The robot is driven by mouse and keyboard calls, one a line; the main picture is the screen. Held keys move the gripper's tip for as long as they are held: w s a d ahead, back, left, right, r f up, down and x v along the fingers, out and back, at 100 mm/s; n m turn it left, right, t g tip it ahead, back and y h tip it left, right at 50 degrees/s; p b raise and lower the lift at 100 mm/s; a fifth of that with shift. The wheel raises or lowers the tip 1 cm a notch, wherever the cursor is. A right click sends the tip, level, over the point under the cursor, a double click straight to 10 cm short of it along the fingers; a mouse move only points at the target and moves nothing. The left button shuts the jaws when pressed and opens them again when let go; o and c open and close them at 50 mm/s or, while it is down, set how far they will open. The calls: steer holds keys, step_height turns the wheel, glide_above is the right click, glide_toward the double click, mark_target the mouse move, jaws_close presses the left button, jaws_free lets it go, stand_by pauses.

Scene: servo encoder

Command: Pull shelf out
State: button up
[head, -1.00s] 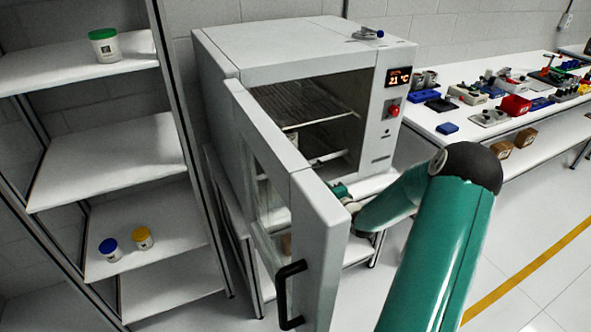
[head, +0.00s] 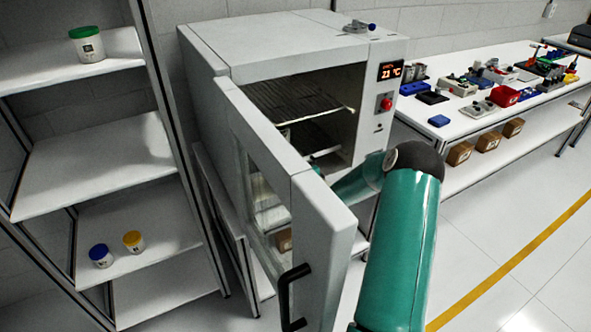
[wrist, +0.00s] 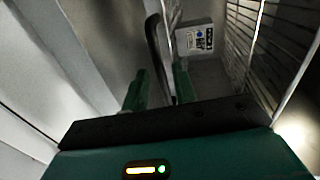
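The wire shelf (head: 292,103) sits inside the open grey oven (head: 262,45); a rod runs along its front edge. In the wrist view the shelf's wires (wrist: 247,40) run along the right side. My gripper (wrist: 160,88) shows two green fingers set apart, so it looks open. A dark curved bar (wrist: 153,45) shows between and beyond the fingers; I cannot tell whether they touch it. The wires lie to the right of the fingers, apart from them in the picture. In the head view the open door (head: 325,235) hides my gripper.
The door's black handle (head: 290,298) faces the front. A white labelled container (wrist: 195,38) shows ahead of the fingers. A rack with jars (head: 87,45) stands left. A bench (head: 470,125) with several tools stands right. Floor is clear at right.

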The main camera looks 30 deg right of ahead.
steer(key=shift+x, duration=1.6)
jaws_close()
steer(key=shift+s, duration=0.1)
steer(key=f+v, duration=0.2)
steer(key=v, duration=0.9)
steer(key=s+f+v, duration=0.1)
steer(key=f+v, duration=0.1)
steer(key=v, duration=0.8)
steer(key=shift+s+a, duration=0.15)
steer(key=shift+s, duration=0.2)
steer(key=shift+f, duration=0.15)
jaws_free()
steer(key=shift+s, duration=0.1)
